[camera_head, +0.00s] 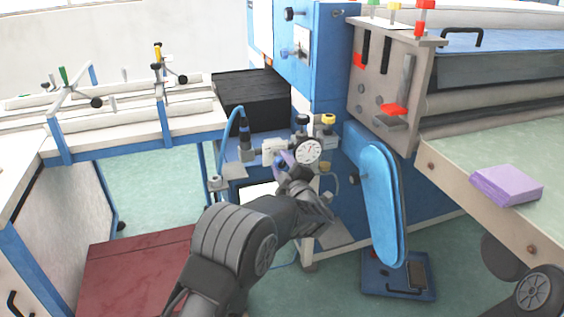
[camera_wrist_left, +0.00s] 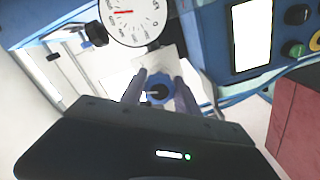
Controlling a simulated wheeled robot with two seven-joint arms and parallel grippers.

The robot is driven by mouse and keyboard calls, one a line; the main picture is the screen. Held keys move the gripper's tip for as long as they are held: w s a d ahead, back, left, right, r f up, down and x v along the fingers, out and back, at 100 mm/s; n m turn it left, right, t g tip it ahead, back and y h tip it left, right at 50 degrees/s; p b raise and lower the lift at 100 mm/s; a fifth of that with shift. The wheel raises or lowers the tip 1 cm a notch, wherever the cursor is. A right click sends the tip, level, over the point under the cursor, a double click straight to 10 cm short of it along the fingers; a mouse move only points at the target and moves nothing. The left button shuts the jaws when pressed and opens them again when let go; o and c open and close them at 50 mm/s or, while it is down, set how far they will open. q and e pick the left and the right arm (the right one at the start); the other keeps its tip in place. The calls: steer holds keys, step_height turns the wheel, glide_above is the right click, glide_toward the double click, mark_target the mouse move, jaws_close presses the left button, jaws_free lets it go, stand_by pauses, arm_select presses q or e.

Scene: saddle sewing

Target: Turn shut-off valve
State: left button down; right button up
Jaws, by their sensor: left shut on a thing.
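The shut-off valve shows in the left wrist view as a small blue knob (camera_wrist_left: 159,86) with a dark centre, below a round white pressure gauge (camera_wrist_left: 133,14). My left gripper (camera_wrist_left: 160,94) has one finger on each side of the knob and is shut on it. In the head view my left gripper (camera_head: 286,164) reaches to the valve fittings beside the same gauge (camera_head: 308,151). A bit of blue (camera_head: 279,162) shows at its fingertips, but the arm and wrist hide much of the area. My right gripper is not in view.
The blue machine cabinet (camera_head: 331,60) stands behind, with a long blue padded arm (camera_head: 380,200) right of my gripper. A light blue hose (camera_head: 230,130) rises on the left. A purple block (camera_head: 505,185) lies on the right table. A foot pedal (camera_head: 398,276) is on the floor.

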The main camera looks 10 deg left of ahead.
arm_select(q)
steer(key=m+p, duration=0.2)
steer(key=m, duration=0.3)
steer(key=shift+f, duration=0.1)
steer(key=shift+m, duration=0.4)
steer(key=c, duration=0.9)
jaws_free()
steer(key=shift+s, duration=0.1)
steer(key=v, duration=0.7)
steer(key=shift+s+d, duration=0.2)
steer(key=shift+s, duration=0.1)
